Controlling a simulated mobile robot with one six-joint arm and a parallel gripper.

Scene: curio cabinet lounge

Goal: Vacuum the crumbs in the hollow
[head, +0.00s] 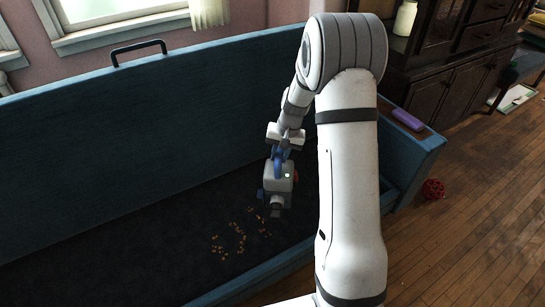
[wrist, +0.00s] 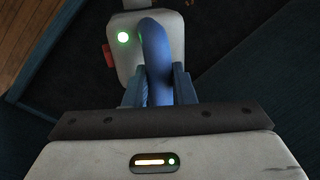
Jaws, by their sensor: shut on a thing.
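My gripper (head: 283,152) is shut on the blue handle of a small grey handheld vacuum (head: 277,180). In the wrist view the fingers (wrist: 158,85) close around the handle, and the vacuum's grey body (wrist: 128,50) shows a lit green light and a red part. The vacuum hangs nozzle down inside the dark hollow (head: 120,235) of the blue bench. Orange-brown crumbs (head: 238,238) lie scattered on the hollow's floor, below and left of the nozzle. I cannot tell whether the nozzle touches the floor.
The bench's raised blue lid (head: 140,130) with a black handle (head: 138,49) stands behind the hollow. A purple block-like object (head: 407,120) lies on the bench's right end. A red ball-like object (head: 433,189) rests on the wooden floor. A dark cabinet (head: 440,70) stands behind at right.

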